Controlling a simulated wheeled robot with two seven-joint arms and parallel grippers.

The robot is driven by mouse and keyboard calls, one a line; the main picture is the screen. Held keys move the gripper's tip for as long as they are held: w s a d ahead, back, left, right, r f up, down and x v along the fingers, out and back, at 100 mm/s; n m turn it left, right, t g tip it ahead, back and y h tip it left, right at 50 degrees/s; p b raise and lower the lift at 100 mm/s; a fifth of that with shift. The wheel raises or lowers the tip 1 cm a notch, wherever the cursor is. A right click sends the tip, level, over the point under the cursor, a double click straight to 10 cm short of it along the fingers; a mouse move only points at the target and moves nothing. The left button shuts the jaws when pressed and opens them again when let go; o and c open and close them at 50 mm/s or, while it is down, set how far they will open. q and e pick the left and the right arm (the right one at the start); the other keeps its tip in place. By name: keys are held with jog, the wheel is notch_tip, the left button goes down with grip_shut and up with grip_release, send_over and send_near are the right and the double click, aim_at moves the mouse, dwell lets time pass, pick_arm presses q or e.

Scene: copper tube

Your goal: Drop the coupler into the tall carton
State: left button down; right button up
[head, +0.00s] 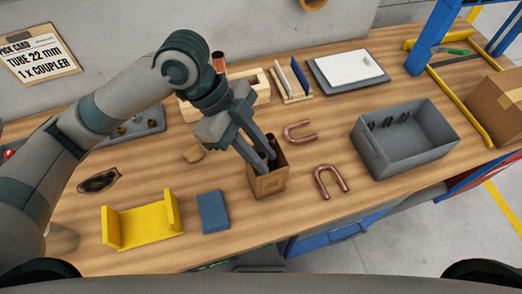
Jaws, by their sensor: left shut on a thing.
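The tall carton (269,184) is a small brown open-topped box standing near the middle of the wooden table. My left gripper (262,158) points down into the carton's mouth, its fingertips at about rim level. It is shut on a small copper piece (271,140), which looks like the coupler; the fingers and the carton's rim partly hide it. I cannot tell how far the piece is inside the carton. My right gripper is out of view.
Two bent copper tubes (330,182) lie right of the carton. A grey bin (374,158) stands farther right. A blue block (213,212) and a yellow bracket (142,226) lie to the left. A wooden rack (262,92) is behind. A pick card (38,54) hangs on the wall.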

pick_arm(q)
jog(key=c, duration=1.5)
grip_release()
jog(key=shift+r, duration=0.1)
jog(key=b+v, duration=0.4)
jog(key=v, duration=1.3)
jog(key=shift+a+r, duration=0.1)
